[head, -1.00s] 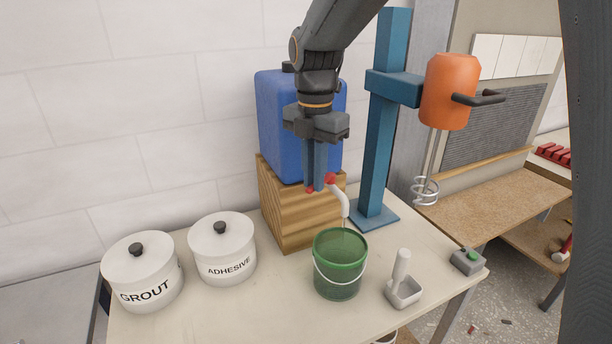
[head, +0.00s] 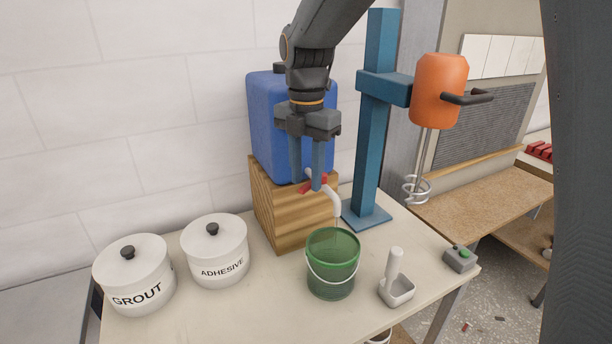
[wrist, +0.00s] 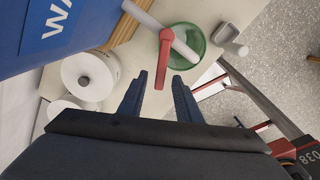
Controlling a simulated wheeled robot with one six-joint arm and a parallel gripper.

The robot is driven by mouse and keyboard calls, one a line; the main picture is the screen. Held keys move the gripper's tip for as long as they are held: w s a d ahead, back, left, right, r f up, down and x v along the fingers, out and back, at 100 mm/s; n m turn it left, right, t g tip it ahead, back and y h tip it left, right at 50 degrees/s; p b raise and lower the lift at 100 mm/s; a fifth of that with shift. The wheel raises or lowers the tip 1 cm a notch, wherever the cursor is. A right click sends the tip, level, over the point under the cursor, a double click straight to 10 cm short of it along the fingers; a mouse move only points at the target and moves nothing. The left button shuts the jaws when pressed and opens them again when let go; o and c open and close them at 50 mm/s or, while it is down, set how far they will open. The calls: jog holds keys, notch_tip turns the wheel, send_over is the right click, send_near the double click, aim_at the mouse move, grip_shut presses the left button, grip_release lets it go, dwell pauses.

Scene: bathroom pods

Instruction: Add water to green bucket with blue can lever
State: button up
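The blue can (head: 268,125) stands on a wooden block, and its white spout (head: 334,200) hangs over the green bucket (head: 333,280). A faint thin line runs down from the spout into the bucket, like a trickle of water. The red lever (head: 320,184) sits at the spout's base, partly behind my fingers. My gripper (head: 307,184) is open in front of the can. In the wrist view the red lever (wrist: 165,55) points back toward the gap between my open fingers (wrist: 159,80), with space on both sides. The bucket (wrist: 187,40) is beyond it.
White grout (head: 135,280) and adhesive (head: 217,255) pots stand left on the table. A blue stand (head: 375,130) with an orange mixer (head: 438,90) rises right of the can. A white scoop-like tool (head: 397,285) and a green-button box (head: 460,258) are at right.

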aim_at(306, 185)
notch_tip(306, 185, up, 7)
jog(key=b, duration=0.2)
jog(key=shift+r, duration=0.2)
